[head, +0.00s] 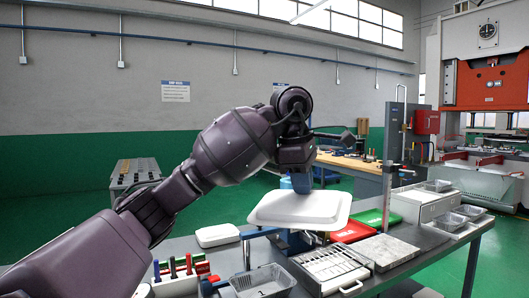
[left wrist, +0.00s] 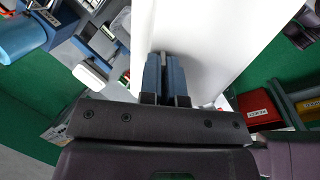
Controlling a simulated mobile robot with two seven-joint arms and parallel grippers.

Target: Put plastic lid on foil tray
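A white plastic lid (head: 299,207), rectangular with rounded corners, is held in the air over the workbench, roughly level. My left gripper (head: 301,182) comes down onto it from above and is shut on it. In the left wrist view the blue fingers (left wrist: 167,72) are close together against the white lid (left wrist: 215,35), and their exact grip on it is hidden. An open silver foil tray (head: 263,283) sits at the front of the bench, lower and left of the lid, apart from it. My right gripper is not in view.
A white box (head: 217,235) lies at the bench's left. A rack of colored-handled tools (head: 180,268) stands front left. A white slotted tray (head: 330,264), a grey stone slab (head: 381,251) and red and green bins (head: 374,219) crowd the right. More foil trays (head: 447,221) stand farther right.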

